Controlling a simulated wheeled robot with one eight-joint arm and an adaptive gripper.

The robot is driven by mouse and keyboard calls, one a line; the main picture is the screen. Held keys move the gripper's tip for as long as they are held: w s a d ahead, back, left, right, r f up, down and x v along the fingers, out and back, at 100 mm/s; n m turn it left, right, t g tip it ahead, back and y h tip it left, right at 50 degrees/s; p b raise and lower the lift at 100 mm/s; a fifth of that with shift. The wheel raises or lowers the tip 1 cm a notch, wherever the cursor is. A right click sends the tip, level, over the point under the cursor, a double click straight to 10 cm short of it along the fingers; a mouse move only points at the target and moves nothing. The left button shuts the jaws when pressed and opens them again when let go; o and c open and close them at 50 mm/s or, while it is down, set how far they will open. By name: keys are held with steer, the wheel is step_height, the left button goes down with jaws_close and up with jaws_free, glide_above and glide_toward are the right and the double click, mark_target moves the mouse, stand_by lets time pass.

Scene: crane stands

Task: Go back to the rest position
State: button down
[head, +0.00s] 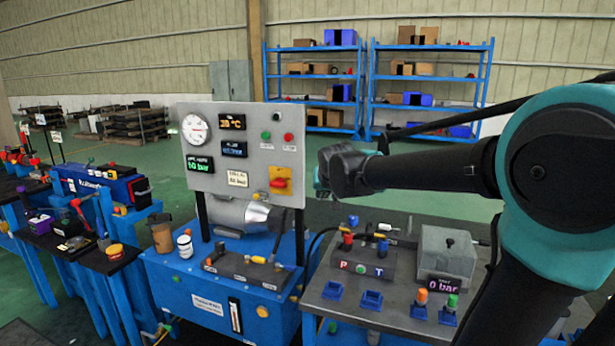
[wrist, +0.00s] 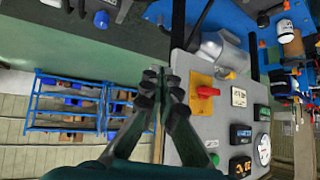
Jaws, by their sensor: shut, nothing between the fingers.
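My gripper (wrist: 161,82) shows in the wrist view with its two dark fingers drawn together and nothing between them. In the head view my arm reaches in from the right, and the gripper end (head: 322,184) hangs in the air just right of the grey gauge panel (head: 218,188). In that view the fingertips are small and partly hidden by the wrist. In the wrist view the panel (wrist: 190,142) lies right of the fingers, with its red knob on a yellow plate (wrist: 207,92) close to them. I cannot tell the exact gap.
The panel stands on a blue power unit (head: 190,290). At right a grey bench (head: 345,312) bears a P-T block (head: 360,268), a grey box (head: 446,248) and small blue holders. More blue benches stand at left. Blue shelves (head: 368,100) stand far back beyond open green floor.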

steer(key=s+d+f+g, duration=0.1)
steer(key=s+d+f, duration=0.3)
steer(key=s+f, duration=0.2)
steer(key=s+d+f+g+h, duration=0.1)
steer(key=s+d+f, duration=0.3)
steer(key=s+f, duration=0.2)
steer(key=s+d+f+g, duration=0.1)
steer(key=s+d+f, duration=0.4)
steer(key=s+f, duration=0.1)
steer(key=shift+s+f+g+h, duration=0.3)
steer(key=shift+s+g, duration=0.1)
steer(key=shift+s, duration=0.05)
steer(key=shift+g, duration=0.8)
steer(key=s+f, duration=0.2)
steer(key=s, duration=0.1)
steer(key=s+d+f, duration=0.1)
steer(key=s+f, duration=0.1)
steer(key=s, duration=0.1)
steer(key=s+d+f, duration=0.1)
steer(key=s+f, duration=0.1)
steer(key=s, duration=0.2)
steer(key=shift+f, duration=0.4)
steer(key=c, duration=2.3)
jaws_free()
